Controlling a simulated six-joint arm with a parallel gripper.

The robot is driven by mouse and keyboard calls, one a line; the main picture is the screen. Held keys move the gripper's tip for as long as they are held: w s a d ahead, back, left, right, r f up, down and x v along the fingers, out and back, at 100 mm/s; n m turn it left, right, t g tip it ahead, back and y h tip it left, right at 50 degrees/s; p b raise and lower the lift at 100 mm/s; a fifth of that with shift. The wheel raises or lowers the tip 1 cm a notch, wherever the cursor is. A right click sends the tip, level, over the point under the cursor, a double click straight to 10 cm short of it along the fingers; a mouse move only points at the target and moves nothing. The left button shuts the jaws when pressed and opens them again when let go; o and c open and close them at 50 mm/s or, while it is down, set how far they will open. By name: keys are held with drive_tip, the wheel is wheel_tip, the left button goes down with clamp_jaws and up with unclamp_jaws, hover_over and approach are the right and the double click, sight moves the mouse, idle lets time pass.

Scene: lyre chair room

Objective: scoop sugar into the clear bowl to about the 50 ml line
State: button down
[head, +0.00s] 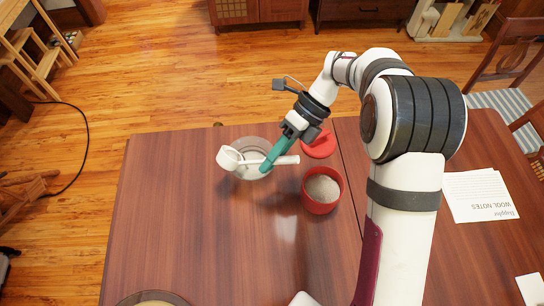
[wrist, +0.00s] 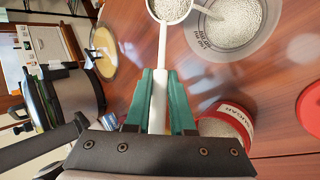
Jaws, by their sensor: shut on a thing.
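My gripper (head: 268,165) has teal fingers shut on the handle of a white scoop (head: 229,158). In the wrist view the handle runs between the fingertips (wrist: 161,78), and the scoop's cup (wrist: 170,8) holds grainy sugar. The clear bowl (head: 255,177) stands on the table below the scoop, partly hidden by scoop and gripper. The cup is over its left side in the head view. In the wrist view the clear bowl (wrist: 203,42) holds sugar and has printed marks, too small to read. The open red sugar canister (head: 322,206) holds sugar and stands to the right.
A red lid (head: 319,146) lies behind the canister. A paper sheet (head: 480,196) lies at the table's right. A round dish (head: 152,299) shows at the front edge of the picture. The left part of the wooden table (head: 165,215) is clear.

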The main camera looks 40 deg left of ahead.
drive_tip(key=shift+w+f+g, duration=0.2)
drive_tip(key=shift+f+g, duration=0.15)
drive_tip(key=shift+g, duration=0.05)
idle(0.4)
drive_tip(key=shift+f, duration=0.1)
drive_tip(key=shift+w, duration=0.1)
drive_tip(key=shift+w+d+f+g, duration=0.1)
drive_tip(key=shift+w+f+g, duration=0.1)
drive_tip(key=shift+f+g, duration=0.3)
idle(0.7)
drive_tip(key=shift+w+f+g+y, duration=0.2)
drive_tip(key=shift+g+y, duration=0.1)
drive_tip(key=shift+g, duration=0.2)
idle(0.5)
drive_tip(key=shift+f, duration=0.15)
drive_tip(key=shift+w+d+f+g, duration=0.1)
drive_tip(key=shift+w+f+g, duration=0.25)
drive_tip(key=shift+f+g, duration=0.4)
idle(1.1)
